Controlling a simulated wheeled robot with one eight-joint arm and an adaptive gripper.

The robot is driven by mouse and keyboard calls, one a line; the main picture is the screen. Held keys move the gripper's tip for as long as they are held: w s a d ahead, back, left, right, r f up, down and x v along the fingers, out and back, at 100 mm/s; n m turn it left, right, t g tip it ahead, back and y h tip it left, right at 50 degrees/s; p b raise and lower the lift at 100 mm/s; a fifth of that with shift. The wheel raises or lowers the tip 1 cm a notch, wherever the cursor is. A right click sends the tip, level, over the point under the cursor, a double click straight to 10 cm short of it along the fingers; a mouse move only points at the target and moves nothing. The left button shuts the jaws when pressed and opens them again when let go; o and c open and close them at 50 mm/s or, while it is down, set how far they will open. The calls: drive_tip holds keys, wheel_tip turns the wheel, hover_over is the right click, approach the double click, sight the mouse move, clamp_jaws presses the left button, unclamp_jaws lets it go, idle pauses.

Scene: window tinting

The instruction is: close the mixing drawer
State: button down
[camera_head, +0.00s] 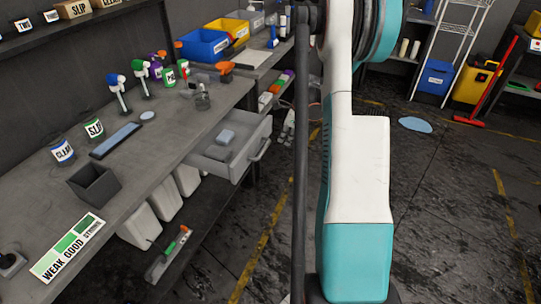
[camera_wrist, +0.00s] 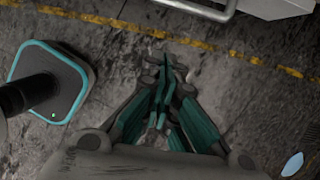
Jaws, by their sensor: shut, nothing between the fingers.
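The mixing drawer (camera_head: 243,133) is pulled out from under the grey workbench in the head view. A small grey block and a pale item lie inside it. Its bar handle (camera_head: 262,150) is on the front face, on the right. In the wrist view the bar handle (camera_wrist: 205,10) crosses the top edge, with a pale corner of the drawer (camera_wrist: 275,7) beside it. My gripper (camera_wrist: 164,66) has its fingers together, empty, over the floor. In that picture it is below the handle and apart from it. In the head view my arm covers much of the middle.
The workbench (camera_head: 150,160) carries jars, spray bottles, a dark open box (camera_head: 95,184) and a strength chart (camera_head: 68,248). White bins (camera_head: 140,226) stand below it. Open floor lies right of the drawer, with a red-handled broom (camera_head: 484,95) farther back.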

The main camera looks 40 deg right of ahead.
drive_tip(key=w+a+f+b, duration=0.2)
drive_tip(key=w+f+b, duration=0.2)
drive_tip(key=f, duration=0.6)
drive_tip(key=shift+w+a+f, duration=0.2)
drive_tip(key=shift+w+a, duration=0.1)
drive_tip(key=shift+w, duration=0.9)
drive_tip(key=w+a, duration=0.2)
drive_tip(key=w, duration=0.4)
drive_tip(key=w+a, duration=0.3)
drive_tip(key=w, duration=0.4)
drive_tip(key=w+a, duration=0.3)
drive_tip(key=w, duration=0.4)
drive_tip(key=shift+w+a+b, duration=0.2)
drive_tip(key=shift+b, duration=0.15)
